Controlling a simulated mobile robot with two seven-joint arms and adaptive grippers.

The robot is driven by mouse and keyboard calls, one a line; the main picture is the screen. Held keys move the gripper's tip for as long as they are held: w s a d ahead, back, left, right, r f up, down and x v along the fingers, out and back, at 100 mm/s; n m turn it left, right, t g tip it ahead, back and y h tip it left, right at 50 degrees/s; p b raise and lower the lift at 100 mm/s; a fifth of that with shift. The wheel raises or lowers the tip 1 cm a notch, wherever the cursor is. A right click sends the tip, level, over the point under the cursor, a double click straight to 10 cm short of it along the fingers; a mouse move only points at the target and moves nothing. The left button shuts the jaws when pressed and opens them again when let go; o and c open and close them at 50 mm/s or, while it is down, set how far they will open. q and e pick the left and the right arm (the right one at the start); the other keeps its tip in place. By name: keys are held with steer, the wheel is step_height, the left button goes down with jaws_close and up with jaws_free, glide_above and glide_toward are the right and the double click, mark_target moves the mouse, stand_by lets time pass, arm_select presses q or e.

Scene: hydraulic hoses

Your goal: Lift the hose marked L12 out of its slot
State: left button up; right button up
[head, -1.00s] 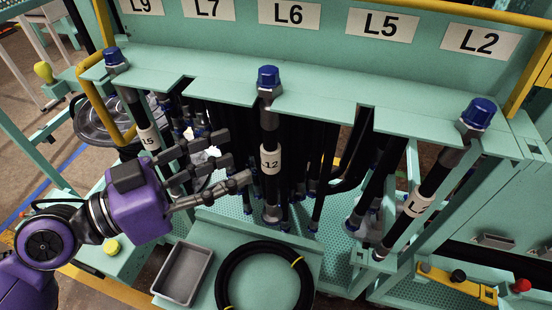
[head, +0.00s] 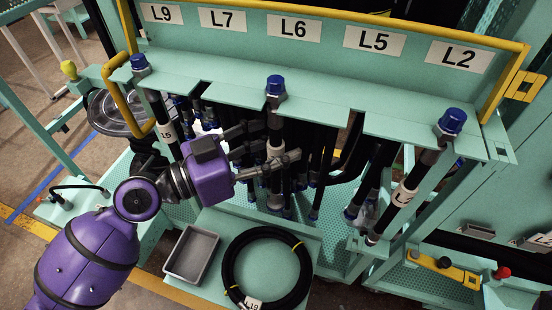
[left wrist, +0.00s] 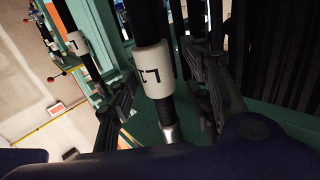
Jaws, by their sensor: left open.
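The L12 hose (head: 275,120) is black with a blue cap (head: 275,85) and hangs upright in the middle slot of the green rack ledge. Its white label sleeve is partly hidden by my fingers in the head view. The sleeve (left wrist: 153,70) shows large in the left wrist view, with only part of its marking readable. My left gripper (head: 278,145) is open, with its fingers on either side of the hose at the sleeve. In the left wrist view the hose stands between the fingers (left wrist: 160,95), with gaps visible. My right gripper is not in view.
Other blue-capped hoses hang at the left (head: 166,130) and right (head: 405,190). More black hoses crowd behind the middle. A coiled hose (head: 233,265) marked L19 and a grey tray (head: 193,254) lie below. A yellow rail (head: 350,24) runs above the sign panel.

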arm_select(q)
steer(key=shift+s+f, duration=0.1)
steer(key=c, duration=0.5)
jaws_close()
